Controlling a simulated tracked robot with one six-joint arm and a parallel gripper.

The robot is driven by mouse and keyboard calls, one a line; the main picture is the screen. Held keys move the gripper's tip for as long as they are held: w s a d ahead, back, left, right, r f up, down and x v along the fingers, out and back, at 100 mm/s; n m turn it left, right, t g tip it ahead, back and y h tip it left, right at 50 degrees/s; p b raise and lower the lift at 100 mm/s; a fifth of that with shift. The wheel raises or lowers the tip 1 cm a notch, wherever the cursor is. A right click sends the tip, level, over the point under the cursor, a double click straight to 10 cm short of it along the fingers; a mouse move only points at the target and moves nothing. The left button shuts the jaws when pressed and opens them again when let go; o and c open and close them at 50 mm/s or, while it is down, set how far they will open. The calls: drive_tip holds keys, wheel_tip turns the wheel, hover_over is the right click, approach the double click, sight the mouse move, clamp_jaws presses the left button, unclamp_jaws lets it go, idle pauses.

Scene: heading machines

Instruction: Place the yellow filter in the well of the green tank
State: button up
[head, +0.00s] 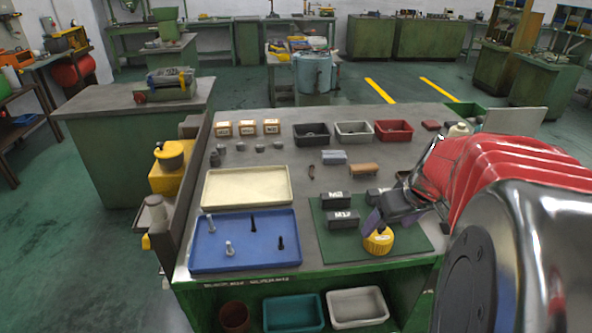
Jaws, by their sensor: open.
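The yellow filter (379,243) is a squat, ribbed yellow piece on the dark green mat (333,252) at the front right of the bench. My gripper (384,226) comes in from the right, with its purple fingers just above and around the top of the filter. It is open; whether a finger touches the filter I cannot tell. A green box-like body (466,109) at the bench's back right corner may be the green tank. It is partly hidden by a pale panel and my arm, and its well cannot be made out.
Two dark labelled blocks (343,219) stand left of the filter. A blue tray (262,251) with several bolts and a cream tray (246,188) lie left. Red, grey and black bins (353,132) line the back.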

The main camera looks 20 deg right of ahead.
sight(381, 234)
drive_tip(key=shift+x, duration=1.05)
drive_tip(key=shift+f, duration=0.1)
drive_tip(key=shift+x, duration=2.55)
drive_tip(key=shift+s, duration=0.15)
drive_tip(key=shift+c, duration=0.3)
drive_tip(key=c, duration=1.2)
drive_tip(key=shift+c, duration=0.2)
wheel_tip(381, 234, up, 10)
